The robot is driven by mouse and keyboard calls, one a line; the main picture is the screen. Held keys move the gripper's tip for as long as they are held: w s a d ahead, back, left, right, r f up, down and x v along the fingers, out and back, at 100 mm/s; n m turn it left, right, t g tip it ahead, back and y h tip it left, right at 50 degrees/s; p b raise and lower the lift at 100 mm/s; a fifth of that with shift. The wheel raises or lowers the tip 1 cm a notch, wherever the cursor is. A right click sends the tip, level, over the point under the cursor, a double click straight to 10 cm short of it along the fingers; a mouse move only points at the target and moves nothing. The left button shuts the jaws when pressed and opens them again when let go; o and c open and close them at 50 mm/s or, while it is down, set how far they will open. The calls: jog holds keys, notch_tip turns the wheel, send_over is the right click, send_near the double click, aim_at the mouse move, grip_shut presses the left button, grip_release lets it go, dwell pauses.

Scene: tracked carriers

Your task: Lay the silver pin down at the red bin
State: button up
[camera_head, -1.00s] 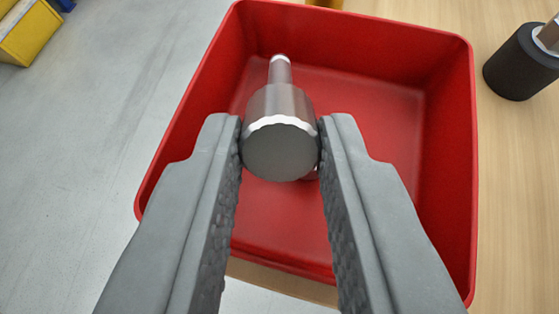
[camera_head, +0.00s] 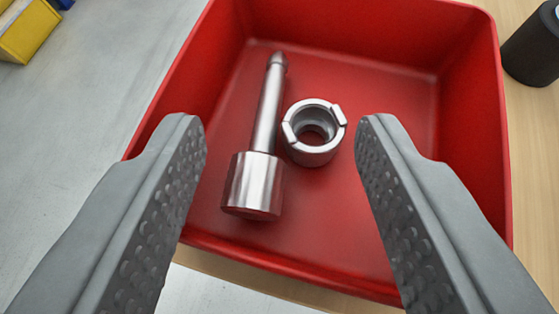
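The silver pin (camera_head: 256,183) lies on its side on the floor of the red bin (camera_head: 470,110).
A silver notched ring (camera_head: 313,132) lies in the bin just right of the pin's shaft. A black cylinder (camera_head: 533,48) stands on the wooden table right of the bin. A yellow container (camera_head: 28,32) is at the far left.

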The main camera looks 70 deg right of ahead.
jog(key=v, duration=1.7)
jog(key=shift+a, duration=0.2)
jog(key=shift+r, duration=0.15)
